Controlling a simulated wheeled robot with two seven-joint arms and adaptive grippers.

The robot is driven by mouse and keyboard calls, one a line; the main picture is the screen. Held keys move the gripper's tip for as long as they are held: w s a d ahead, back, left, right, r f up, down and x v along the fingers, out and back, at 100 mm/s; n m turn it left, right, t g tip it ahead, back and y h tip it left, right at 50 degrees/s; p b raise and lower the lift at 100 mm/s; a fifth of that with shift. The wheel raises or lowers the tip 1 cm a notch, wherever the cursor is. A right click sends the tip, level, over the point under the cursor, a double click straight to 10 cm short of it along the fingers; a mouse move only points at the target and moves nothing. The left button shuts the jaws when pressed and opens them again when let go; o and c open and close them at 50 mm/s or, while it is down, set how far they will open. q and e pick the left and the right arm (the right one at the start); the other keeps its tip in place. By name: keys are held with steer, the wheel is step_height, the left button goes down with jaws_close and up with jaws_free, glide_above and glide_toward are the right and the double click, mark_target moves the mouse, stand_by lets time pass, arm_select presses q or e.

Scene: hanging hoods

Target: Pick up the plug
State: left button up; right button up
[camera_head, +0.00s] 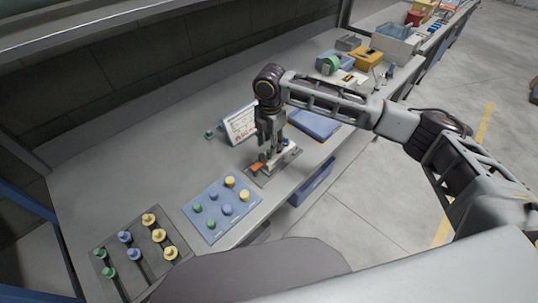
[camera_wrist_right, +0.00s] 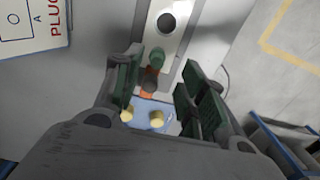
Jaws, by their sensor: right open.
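A small fixture (camera_wrist_right: 180,45) with a pale top plate and a round dark hole stands on the bench. A green cylinder (camera_wrist_right: 157,57), a dark grey round piece (camera_wrist_right: 150,82) and an orange part (camera_wrist_right: 149,97) lie in line with it; I cannot tell for sure which is the plug. In the head view the orange part (camera_head: 257,166) shows beside the fingers. My right gripper (camera_head: 270,150) points down over the fixture. In the wrist view its open fingers (camera_wrist_right: 160,95) stand either side of the dark grey and orange parts, with no clear contact. My left gripper is out of view.
A blue board (camera_head: 215,225) with green, blue and yellow pegs lies close by. A grey board (camera_head: 135,255) holds more pegs. A printed sign (camera_head: 240,124) stands behind the gripper, and a blue tray (camera_head: 315,123) lies to the right. The bench's left middle is clear.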

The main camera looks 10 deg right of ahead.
mark_target(269, 155)
steer(key=shift+w+a+f, duration=0.1)
steer(key=shift+f, duration=1)
steer(key=shift+w+f, duration=0.1)
steer(key=shift+f, duration=0.95)
steer(key=c, duration=0.9)
